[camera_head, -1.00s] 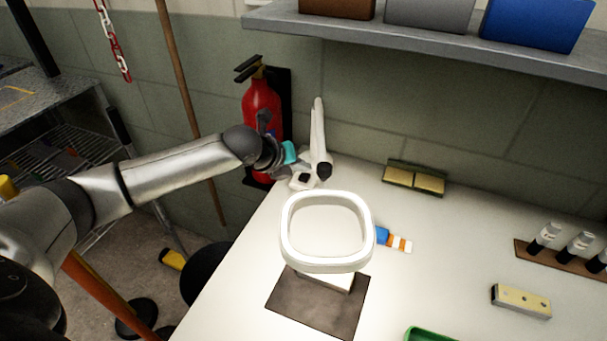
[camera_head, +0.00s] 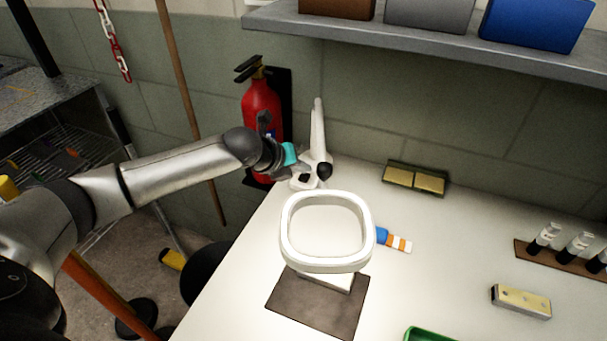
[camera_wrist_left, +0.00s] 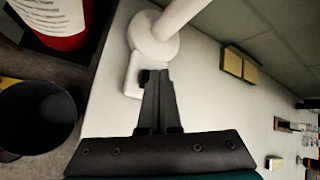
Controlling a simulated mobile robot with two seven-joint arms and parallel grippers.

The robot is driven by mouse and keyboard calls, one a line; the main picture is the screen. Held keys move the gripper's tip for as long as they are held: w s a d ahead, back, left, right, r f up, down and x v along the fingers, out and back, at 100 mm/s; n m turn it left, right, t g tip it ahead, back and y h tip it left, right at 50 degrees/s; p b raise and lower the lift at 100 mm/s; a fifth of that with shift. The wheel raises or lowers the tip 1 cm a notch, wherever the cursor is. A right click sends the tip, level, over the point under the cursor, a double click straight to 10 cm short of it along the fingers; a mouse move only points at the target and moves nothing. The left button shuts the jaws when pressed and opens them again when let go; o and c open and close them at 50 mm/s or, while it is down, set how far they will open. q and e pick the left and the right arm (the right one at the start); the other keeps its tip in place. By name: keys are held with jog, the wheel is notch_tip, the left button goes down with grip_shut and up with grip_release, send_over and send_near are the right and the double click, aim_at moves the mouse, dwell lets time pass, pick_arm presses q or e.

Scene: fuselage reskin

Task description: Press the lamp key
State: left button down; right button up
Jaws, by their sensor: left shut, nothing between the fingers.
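The white lamp stands at the back left of the worktop, with a frame-shaped head (camera_head: 284,232) over the table and a pale arm (camera_head: 317,130). Its round base shows in the left wrist view (camera_wrist_left: 150,46), with a small white block (camera_wrist_left: 132,78) beside it. A small dark patch, which looks like the key (camera_head: 304,178), is on that block in the head view. My left gripper (camera_head: 304,171) is shut and empty, pointing down at the block. In the left wrist view its fingertips (camera_wrist_left: 156,74) overlap the block's edge and hide part of it. I cannot tell whether they touch.
A red fire extinguisher (camera_head: 262,108) hangs on the wall behind my left wrist. A dark mat (camera_head: 315,309) lies under the lamp head. A yellow-topped block (camera_head: 414,179), a blue-and-orange item (camera_head: 396,241) and bottles in a rack (camera_head: 578,248) stand to the right. A shelf (camera_head: 430,42) overhangs the back.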

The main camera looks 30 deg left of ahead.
pick_arm(q)
jog(key=shift+f, duration=0.35)
jog(key=shift+f, duration=0.2)
dwell(0.4)
jog(key=shift+r, duration=0.1)
jog(key=shift+r+p, duration=0.6)
jog(key=shift+p, duration=0.4)
